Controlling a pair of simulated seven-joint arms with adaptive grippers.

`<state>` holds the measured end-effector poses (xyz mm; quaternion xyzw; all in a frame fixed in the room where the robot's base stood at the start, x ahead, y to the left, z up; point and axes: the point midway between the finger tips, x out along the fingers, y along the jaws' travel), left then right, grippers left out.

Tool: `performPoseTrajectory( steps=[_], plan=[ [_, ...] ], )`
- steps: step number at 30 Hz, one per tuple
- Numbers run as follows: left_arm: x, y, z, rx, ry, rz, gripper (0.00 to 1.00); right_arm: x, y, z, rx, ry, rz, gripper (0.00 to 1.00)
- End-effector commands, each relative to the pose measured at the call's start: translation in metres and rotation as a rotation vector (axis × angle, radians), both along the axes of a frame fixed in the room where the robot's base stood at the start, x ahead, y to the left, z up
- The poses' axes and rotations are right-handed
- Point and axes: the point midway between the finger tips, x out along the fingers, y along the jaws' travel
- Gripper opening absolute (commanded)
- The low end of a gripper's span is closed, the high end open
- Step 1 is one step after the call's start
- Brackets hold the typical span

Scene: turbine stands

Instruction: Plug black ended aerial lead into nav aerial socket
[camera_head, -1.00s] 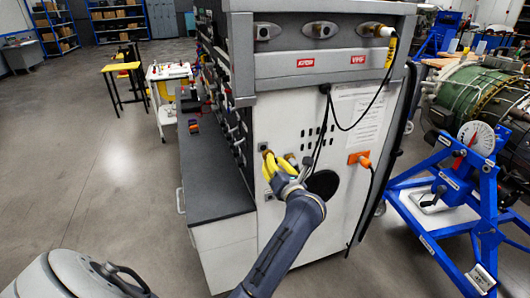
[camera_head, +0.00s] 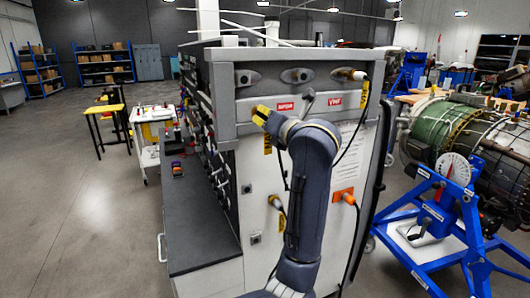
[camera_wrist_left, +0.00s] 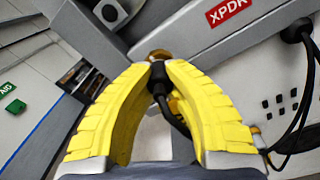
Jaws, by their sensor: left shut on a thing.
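My left gripper (camera_head: 260,116) has yellow fingers and is raised in front of the upper panel of the grey-and-white cabinet. In the left wrist view its fingers (camera_wrist_left: 158,72) are shut on a black-ended lead (camera_wrist_left: 158,88), with a brass tip (camera_wrist_left: 158,55) showing between them. A yellow tag (camera_head: 267,144) hangs just below the gripper. Three oval socket plates line the cabinet top: left (camera_head: 243,77), middle (camera_head: 297,75) and right, where a pale plug (camera_head: 359,75) sits. The left-hand plate also shows in the wrist view (camera_wrist_left: 112,12). No nav label is readable. My right gripper is out of view.
Red labels (camera_head: 285,106) sit below the sockets. Another tagged lead (camera_head: 276,203) and an orange plug (camera_head: 348,198) are lower on the cabinet. A dark worktop (camera_head: 200,235) extends at left. A blue stand (camera_head: 450,220) bears an engine at right.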

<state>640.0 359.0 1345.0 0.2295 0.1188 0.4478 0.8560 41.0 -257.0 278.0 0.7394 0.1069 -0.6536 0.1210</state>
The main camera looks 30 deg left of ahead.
Motion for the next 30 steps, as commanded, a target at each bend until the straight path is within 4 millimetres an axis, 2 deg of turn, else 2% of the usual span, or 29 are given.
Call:
performPoseTrajectory(
  steps=[1,6,12,24,30],
  plan=[
    [-0.006,-0.002,0.023,-0.003,-0.01,0.002,0.0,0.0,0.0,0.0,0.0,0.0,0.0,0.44],
    [-0.024,-0.005,0.075,-0.001,-0.009,0.009,0.0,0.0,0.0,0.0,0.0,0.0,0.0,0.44],
    [-0.042,-0.009,0.107,0.003,-0.004,0.006,0.0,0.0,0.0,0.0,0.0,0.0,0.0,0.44],
    [-0.041,-0.012,0.09,0.004,0.0,-0.02,0.0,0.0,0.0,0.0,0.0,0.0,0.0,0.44],
    [-0.034,-0.003,0.09,0.005,-0.001,-0.022,0.0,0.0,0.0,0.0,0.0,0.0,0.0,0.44]
  ],
)
